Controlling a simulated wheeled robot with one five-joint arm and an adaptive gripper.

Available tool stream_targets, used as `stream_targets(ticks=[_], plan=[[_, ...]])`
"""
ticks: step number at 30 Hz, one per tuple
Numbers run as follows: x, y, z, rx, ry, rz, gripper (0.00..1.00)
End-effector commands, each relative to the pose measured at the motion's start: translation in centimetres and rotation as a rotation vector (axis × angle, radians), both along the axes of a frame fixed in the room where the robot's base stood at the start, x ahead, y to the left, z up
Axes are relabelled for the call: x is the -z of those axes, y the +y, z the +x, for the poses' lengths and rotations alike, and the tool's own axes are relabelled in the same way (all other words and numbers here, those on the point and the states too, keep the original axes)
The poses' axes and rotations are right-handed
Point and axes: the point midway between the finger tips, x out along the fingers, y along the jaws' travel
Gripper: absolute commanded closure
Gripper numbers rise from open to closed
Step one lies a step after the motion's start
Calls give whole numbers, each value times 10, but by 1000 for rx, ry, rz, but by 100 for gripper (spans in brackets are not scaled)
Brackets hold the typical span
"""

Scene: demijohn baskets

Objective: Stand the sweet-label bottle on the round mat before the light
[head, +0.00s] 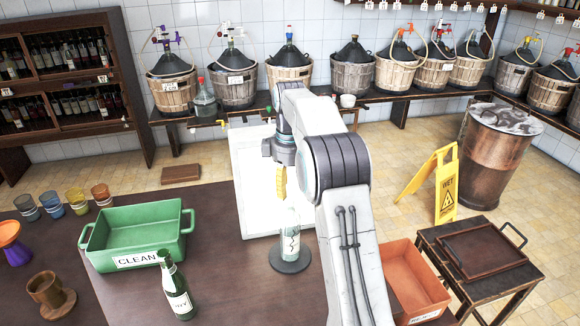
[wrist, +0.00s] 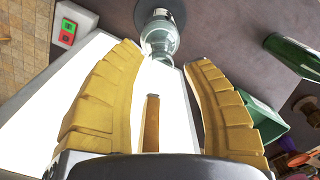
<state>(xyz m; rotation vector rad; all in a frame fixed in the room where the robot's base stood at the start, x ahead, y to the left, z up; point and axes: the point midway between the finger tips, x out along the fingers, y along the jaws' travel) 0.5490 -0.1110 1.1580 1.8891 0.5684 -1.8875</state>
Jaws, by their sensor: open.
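A clear, pale-green bottle (head: 291,238) with a squiggle on its white label stands upright on the dark round mat (head: 289,264). The lit white panel (head: 252,185) is behind it. The bottle (wrist: 159,38) and mat (wrist: 178,8) also show in the wrist view, beyond my fingertips. My gripper (head: 279,182) is open and appears apart from the bottle, above and behind it in the head view. Its yellow fingers (wrist: 162,52) frame the bottle's near end. A dark green bottle (head: 178,287) with a white label stands on the table; I cannot read its word surely.
A green tub (head: 140,262) marked CLEAN is left of the mat, with several small cups behind it. An orange tub (head: 412,275) is at right. A yellow wet-floor sign (head: 445,186) stands on the floor. A red-and-green button box (wrist: 68,32) is beside the panel.

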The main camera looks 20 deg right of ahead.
Motion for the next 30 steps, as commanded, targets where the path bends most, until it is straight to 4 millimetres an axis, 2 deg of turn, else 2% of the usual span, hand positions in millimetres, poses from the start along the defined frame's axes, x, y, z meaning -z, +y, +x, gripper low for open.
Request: stream_targets(ticks=[3, 9, 22, 26, 30], plan=[[-22, 0, 1, 0, -3, -1, 55], [-48, 0, 1, 0, -1, 0, 55], [-70, 2, -2, 4, -4, -1, 55], [-82, 10, -13, 30, -25, -5, 55], [-105, 27, -38, 89, -72, -10, 55]])
